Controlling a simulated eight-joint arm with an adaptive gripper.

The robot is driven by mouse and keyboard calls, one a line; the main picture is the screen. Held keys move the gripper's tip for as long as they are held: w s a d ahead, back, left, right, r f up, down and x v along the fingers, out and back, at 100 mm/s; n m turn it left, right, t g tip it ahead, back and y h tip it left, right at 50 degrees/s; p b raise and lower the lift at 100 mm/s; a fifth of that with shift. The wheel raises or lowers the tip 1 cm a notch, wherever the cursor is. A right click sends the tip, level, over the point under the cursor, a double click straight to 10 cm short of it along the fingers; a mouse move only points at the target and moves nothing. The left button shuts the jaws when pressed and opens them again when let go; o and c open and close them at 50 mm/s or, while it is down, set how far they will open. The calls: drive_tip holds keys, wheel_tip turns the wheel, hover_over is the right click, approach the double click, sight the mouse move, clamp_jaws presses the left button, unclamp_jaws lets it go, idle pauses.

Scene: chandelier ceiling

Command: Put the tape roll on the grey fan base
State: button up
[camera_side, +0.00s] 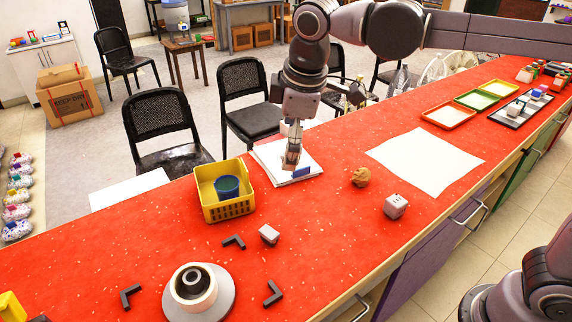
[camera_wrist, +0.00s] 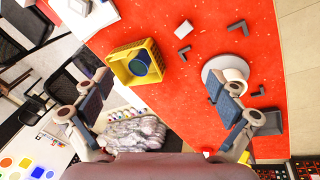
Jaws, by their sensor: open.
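A cream tape roll (camera_side: 206,303) with a dark hollow middle sits on a round grey fan base (camera_side: 228,288) at the near left of the red counter. Whether it is around a stem on the base I cannot tell. In the wrist view the roll (camera_wrist: 238,73) and the base (camera_wrist: 209,66) are at the right, partly hidden by a finger. My gripper (camera_side: 290,160) is over the white paper stack, behind and right of the base and well apart from it. In the wrist view my gripper (camera_wrist: 160,85) is wide open, with nothing between its fingers.
A yellow basket (camera_side: 236,209) holding a blue cup (camera_side: 227,187) stands between my gripper and the base. Black corner pieces (camera_side: 234,242) lie around the base. A small pale box (camera_side: 269,235), a brown lump (camera_side: 360,177) and a white cube (camera_side: 395,207) are nearby.

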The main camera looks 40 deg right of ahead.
drive_tip(key=s+d+f+m+t, duration=0.2)
drive_tip(key=s+d+f+m, duration=0.3)
drive_tip(key=d, duration=0.3)
drive_tip(key=s+d+f+m+t, duration=0.2)
drive_tip(key=s+d+f+m, duration=0.3)
drive_tip(key=s+d, duration=0.2)
drive_tip(key=shift+s+d+f+m, duration=0.25)
drive_tip(key=shift+s+d+m, duration=0.05)
drive_tip(key=shift+d, duration=0.35)
